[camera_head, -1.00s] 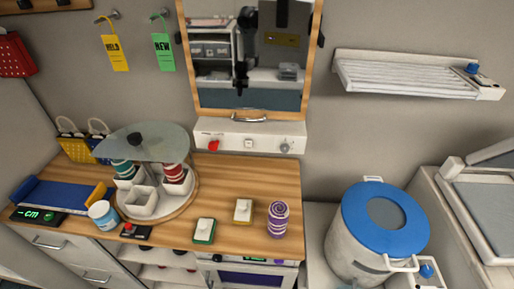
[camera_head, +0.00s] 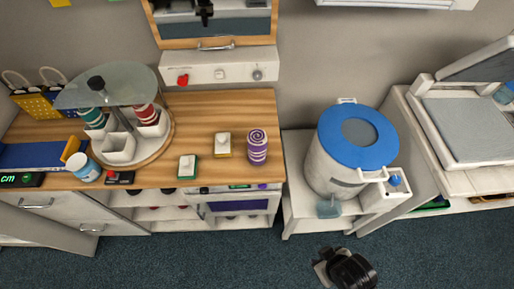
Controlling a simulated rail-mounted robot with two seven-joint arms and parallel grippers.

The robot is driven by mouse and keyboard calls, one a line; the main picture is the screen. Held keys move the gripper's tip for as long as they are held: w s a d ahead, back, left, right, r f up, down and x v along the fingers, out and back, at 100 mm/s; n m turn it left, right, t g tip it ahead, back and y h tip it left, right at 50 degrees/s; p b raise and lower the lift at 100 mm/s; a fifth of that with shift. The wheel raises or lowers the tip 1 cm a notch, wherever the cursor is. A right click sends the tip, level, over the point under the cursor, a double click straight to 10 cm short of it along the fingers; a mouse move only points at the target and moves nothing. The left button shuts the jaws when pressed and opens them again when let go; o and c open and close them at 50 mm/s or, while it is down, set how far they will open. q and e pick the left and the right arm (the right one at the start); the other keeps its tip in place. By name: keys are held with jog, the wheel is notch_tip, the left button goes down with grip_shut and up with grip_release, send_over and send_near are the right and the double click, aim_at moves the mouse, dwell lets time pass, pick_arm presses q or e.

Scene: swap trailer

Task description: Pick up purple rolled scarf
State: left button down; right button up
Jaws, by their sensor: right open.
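The purple rolled scarf (camera_head: 257,147) stands upright on the wooden counter (camera_head: 195,110), near its right end. A pale spiral shows on its top. My right gripper (camera_head: 323,268) is at the bottom of the view, low over the dark floor, to the right of and well apart from the scarf. It looks empty; its fingers are small and partly hidden by the black wrist. My left gripper is not in view.
A yellow-based block (camera_head: 223,144) and a green-based block (camera_head: 187,167) stand left of the scarf. A carousel with a glass top (camera_head: 110,88) stands further left. A blue-lidded drum (camera_head: 357,137) stands right of the counter. Floor (camera_head: 210,258) in front is clear.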

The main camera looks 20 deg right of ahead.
dwell(0.4)
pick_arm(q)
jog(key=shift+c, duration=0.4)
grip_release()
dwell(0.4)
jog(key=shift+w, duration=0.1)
